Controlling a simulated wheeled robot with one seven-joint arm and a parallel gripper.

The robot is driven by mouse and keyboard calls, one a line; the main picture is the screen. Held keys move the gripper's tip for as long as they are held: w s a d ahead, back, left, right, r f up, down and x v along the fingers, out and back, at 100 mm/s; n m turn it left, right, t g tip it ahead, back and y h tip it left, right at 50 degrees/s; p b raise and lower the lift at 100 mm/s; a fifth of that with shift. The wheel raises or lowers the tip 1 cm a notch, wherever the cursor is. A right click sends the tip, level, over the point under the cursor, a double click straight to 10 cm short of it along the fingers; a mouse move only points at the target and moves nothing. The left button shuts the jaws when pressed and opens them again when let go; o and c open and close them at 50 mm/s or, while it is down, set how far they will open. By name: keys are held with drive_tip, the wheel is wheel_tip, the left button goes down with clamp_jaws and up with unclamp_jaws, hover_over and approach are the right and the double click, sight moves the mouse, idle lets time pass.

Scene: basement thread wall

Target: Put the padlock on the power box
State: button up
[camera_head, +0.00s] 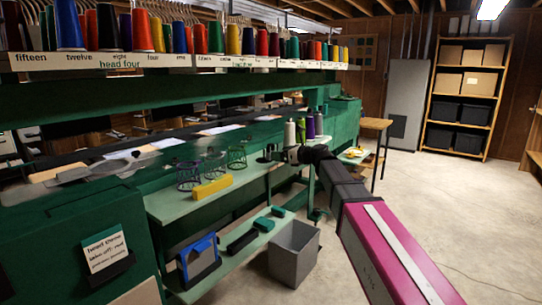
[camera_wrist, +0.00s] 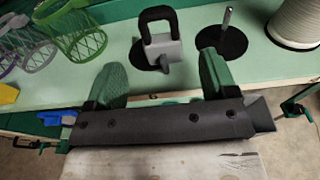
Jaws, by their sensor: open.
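The padlock (camera_wrist: 162,55), grey body with a thick black shackle, stands upright on a dark round patch on the pale green shelf (camera_wrist: 268,66) in the wrist view. My gripper (camera_wrist: 160,74) is open, with its two green fingers apart and the padlock just beyond and between their tips. I cannot see contact. In the head view my gripper (camera_head: 285,155) is over the shelf's far end, and the padlock is too small to make out there. I cannot tell for sure which thing is the power box; a blue-and-black box (camera_head: 200,258) stands on the lower shelf.
Wire baskets (camera_head: 188,176) and a yellow block (camera_head: 212,188) lie left along the shelf. A metal pin (camera_wrist: 226,28) and a white spool (camera_wrist: 296,22) stand right of the padlock. A grey bin (camera_head: 293,252) is on the floor below. Floor to the right is clear.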

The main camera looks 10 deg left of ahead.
drive_tip(key=x, duration=0.5)
drive_tip(key=shift+w+f, duration=0.2)
drive_tip(key=c, duration=1.1)
drive_tip(key=shift+r, duration=0.15)
drive_tip(key=shift+c, duration=0.2)
